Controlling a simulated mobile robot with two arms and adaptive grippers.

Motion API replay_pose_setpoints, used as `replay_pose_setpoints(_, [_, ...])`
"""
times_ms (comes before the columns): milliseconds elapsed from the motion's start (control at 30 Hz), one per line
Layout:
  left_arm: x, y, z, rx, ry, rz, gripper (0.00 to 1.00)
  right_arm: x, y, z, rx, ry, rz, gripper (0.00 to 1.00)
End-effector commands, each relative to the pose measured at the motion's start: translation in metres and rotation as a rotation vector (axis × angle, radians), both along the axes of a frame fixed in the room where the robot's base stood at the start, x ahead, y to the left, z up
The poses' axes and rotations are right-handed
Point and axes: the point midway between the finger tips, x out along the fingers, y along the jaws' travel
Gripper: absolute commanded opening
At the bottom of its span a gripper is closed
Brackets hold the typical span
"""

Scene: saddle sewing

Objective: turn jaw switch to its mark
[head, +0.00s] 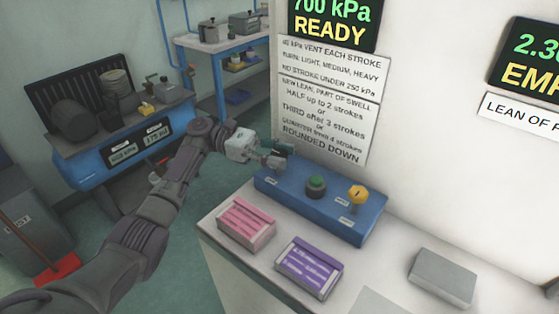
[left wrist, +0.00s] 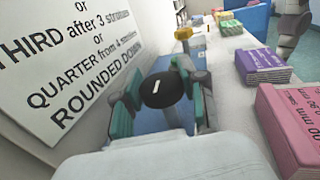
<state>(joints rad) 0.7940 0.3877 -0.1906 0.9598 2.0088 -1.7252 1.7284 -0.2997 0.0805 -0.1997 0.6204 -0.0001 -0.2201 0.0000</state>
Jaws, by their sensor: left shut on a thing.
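My left gripper (head: 277,158) reaches down over that end of the box. In the left wrist view its teal-padded fingers (left wrist: 163,84) stand on both sides of the knob and are shut on it. The mark for the switch cannot be made out. My right gripper is not in view.
Pink (head: 246,223) and purple (head: 308,267) packs and a grey block (head: 442,277) lie on the white bench. A wall sign (head: 325,118) rises close behind the gripper.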

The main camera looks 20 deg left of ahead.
Motion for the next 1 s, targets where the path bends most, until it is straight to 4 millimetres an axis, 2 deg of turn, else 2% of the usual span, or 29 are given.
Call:
replay_pose_setpoints(600, [-0.0006, -0.0008, -0.0017, 0.002, 0.002, -0.041, 0.07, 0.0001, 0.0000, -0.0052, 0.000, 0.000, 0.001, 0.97])
replay_pose_setpoints(633, [-0.0006, -0.0009, -0.0017, 0.002, 0.002, -0.041, 0.47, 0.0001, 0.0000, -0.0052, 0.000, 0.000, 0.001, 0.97])
replay_pose_setpoints(700, [-0.0006, -0.0008, -0.0016, 0.002, 0.002, -0.040, 0.58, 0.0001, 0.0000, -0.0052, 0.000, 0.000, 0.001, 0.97])
replay_pose_setpoints(767, [-0.0005, -0.0008, -0.0014, 0.002, 0.002, -0.040, 0.68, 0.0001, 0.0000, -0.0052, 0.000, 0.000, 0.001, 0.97])
replay_pose_setpoints(1000, [-0.0002, -0.0005, -0.0007, 0.001, 0.001, -0.039, 0.68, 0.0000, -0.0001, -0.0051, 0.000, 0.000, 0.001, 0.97])
